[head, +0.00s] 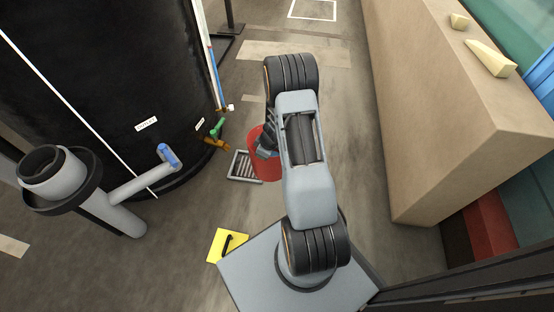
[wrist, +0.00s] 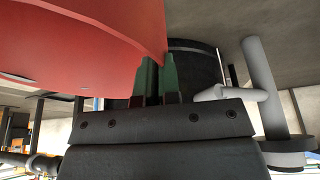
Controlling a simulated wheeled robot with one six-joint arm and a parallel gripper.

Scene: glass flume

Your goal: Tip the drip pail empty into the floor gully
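The red drip pail (head: 257,169) is beside and partly over the right edge of the floor gully (head: 240,179), a grated square in the floor, in the head view. My gripper (head: 266,148) is at the pail, largely hidden by my arm. In the wrist view the pail (wrist: 80,40) fills the upper left, and my gripper (wrist: 159,75) has its green fingers close together on the pail's edge. The surroundings appear upside down there, so my wrist is rolled over. The pail's inside and any water are not clear to see.
A large black tank (head: 100,80) with a green valve (head: 217,128) and an orange-brown fitting (head: 215,143) stands left of the gully. A grey pipe stand (head: 120,217) is at lower left, a yellow sign (head: 228,245) below. A beige block wall (head: 440,110) bounds the right.

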